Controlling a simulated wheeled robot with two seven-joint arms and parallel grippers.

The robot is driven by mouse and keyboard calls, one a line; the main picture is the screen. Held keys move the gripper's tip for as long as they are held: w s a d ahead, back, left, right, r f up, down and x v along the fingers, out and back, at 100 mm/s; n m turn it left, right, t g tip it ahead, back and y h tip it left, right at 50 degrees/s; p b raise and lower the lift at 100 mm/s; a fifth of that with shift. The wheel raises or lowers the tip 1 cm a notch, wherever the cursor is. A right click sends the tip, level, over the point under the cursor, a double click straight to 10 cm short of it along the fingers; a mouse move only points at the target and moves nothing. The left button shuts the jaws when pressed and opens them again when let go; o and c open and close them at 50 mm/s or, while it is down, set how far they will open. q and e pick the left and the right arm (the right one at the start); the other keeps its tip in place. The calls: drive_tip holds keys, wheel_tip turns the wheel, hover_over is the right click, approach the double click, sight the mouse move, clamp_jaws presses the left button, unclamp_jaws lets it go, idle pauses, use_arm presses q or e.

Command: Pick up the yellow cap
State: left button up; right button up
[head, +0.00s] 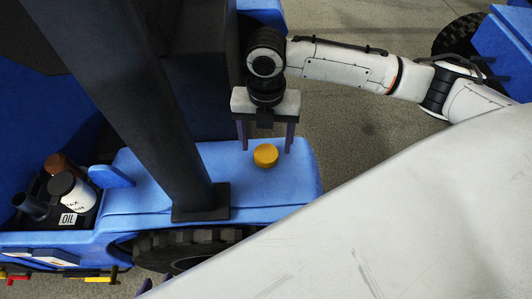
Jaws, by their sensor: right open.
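The yellow cap (265,156) is a short round disc on the blue fender (262,198) of a vehicle, to the right of a dark post. My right gripper (267,148) points down at the cap with its jaws open. One purple finger is on each side of the cap in the picture, and the cap's top is in plain view. I cannot tell how high the fingertips are above the fender. A small purple tip, seemingly of my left gripper (145,286), shows at the bottom edge; its jaws are mostly out of the picture.
The dark post (150,110) rises from the fender just left of the cap. A black tray at left holds a white container (72,188) and other items, with an OIL label. A tyre (190,245) is below the fender. My white arm part covers the lower right.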

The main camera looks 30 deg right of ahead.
sight(266, 153)
wheel_tip(266, 153, down, 4)
drive_tip(key=shift+r+b, duration=0.1)
drive_tip(key=shift+b, duration=0.25)
drive_tip(key=c, duration=1.1)
